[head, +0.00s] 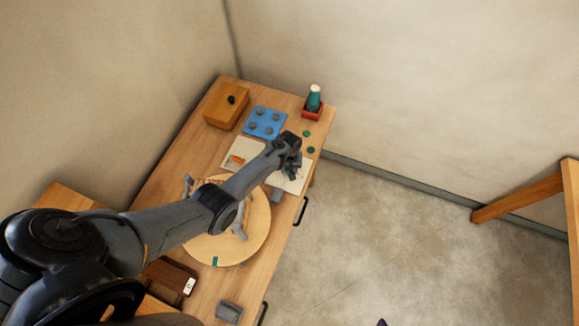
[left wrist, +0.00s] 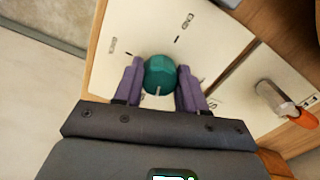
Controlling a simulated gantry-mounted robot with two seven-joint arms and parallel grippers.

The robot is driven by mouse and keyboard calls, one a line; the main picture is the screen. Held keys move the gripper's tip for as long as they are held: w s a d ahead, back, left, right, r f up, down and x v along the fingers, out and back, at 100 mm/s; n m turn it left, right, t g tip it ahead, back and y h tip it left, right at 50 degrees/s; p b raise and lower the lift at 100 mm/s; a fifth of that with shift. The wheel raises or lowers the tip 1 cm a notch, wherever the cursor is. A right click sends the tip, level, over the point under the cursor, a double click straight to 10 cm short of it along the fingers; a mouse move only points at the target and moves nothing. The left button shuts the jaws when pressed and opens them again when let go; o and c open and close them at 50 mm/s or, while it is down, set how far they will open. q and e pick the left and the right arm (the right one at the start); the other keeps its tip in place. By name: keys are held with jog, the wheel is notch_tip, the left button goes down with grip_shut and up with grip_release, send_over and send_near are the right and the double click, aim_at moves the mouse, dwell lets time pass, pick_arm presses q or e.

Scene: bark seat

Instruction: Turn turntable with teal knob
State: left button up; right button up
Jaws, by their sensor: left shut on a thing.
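The teal knob (left wrist: 160,75) is round, with a pale pointer line on its near side. It sits on a cream panel (left wrist: 215,45) with dark marks and lettering. My left gripper (left wrist: 160,85) is shut on the knob, one purple finger on each side. In the head view my left gripper (head: 290,168) is over the cream panel (head: 297,182) near the table's right edge, and it hides the knob there. The turntable (head: 255,240) is a round light-wood disc, partly under my left arm, with a small teal mark (head: 215,261) near its front rim. My right gripper is not seen.
A second cream panel with an orange-handled lever (left wrist: 300,118) is beside the knob's panel. A blue board (head: 264,122) with several grey knobs, a wooden box (head: 227,104) and a teal bottle (head: 314,98) in a red tray stand farther back. A brown box (head: 168,280) lies in front.

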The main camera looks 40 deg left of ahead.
pick_arm(q)
jog(key=m, duration=0.5)
jog(key=shift+a+m+p, duration=0.1)
jog(key=shift+m+p, duration=0.2)
jog(key=m, duration=0.5)
jog(key=shift+a, duration=0.1)
jog(key=m+b, duration=0.1)
jog(key=m, duration=0.4)
jog(key=shift+a+f+m, duration=0.1)
jog(key=shift+m, duration=0.3)
jog(key=shift+m+b, duration=0.65)
jog(key=shift+m, duration=1.75)
jog(key=o, duration=1.1)
jog(key=shift+c, duration=0.2)
